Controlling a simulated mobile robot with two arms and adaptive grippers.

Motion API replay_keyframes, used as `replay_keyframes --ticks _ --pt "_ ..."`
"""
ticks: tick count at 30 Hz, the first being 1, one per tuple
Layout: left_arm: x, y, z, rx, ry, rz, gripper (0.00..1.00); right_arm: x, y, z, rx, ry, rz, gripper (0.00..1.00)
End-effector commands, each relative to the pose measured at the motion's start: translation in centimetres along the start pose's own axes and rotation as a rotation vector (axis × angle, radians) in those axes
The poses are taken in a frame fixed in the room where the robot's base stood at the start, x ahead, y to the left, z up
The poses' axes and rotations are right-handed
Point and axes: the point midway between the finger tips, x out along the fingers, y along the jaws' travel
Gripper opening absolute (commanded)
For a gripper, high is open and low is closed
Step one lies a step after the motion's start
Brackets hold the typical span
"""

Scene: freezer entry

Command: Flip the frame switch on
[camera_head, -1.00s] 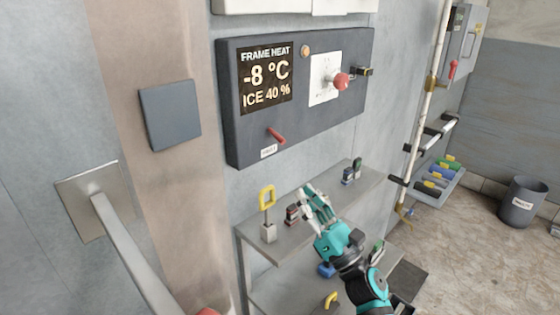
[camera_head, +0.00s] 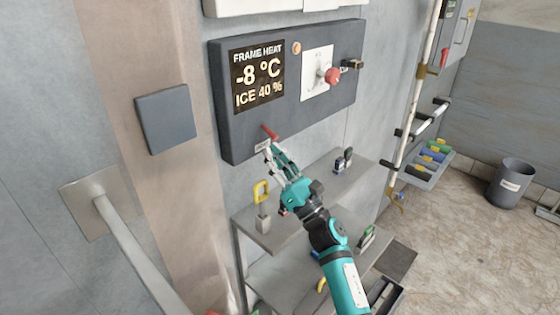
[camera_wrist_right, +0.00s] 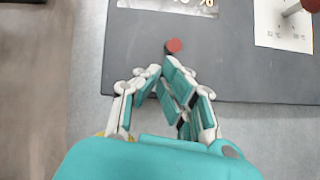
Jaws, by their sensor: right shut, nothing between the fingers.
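The frame switch is a small red lever (camera_head: 269,131) low on the dark FRAME HEAT panel (camera_head: 225,128) in the head view. It also shows in the right wrist view as a red tip (camera_wrist_right: 173,45) just past my fingertips. My right gripper (camera_head: 269,150) is shut and empty, just below the lever and in front of the label under it. In the right wrist view its fingertips (camera_wrist_right: 170,66) are close to the lever; I cannot tell whether they touch. The panel's display (camera_head: 257,76) reads -8 °C and ICE 40 %. My left gripper is not in view.
A red knob (camera_head: 332,76) on a white plate and an amber round light (camera_head: 297,48) are on the same panel. Below is a grey shelf (camera_head: 330,190) with a yellow-handled padlock-like item (camera_head: 262,192) and small dark items (camera_head: 343,161). A door handle (camera_head: 130,235) is at left.

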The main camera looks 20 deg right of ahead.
Motion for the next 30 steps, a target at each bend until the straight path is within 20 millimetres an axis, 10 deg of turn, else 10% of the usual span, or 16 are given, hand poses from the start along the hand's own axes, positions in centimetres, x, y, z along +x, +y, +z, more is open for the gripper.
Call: replay_keyframes --ticks 30 --pt "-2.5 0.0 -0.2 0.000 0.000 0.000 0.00 -0.1 0.2 1.0 -0.008 0.109 -0.020 0.00"
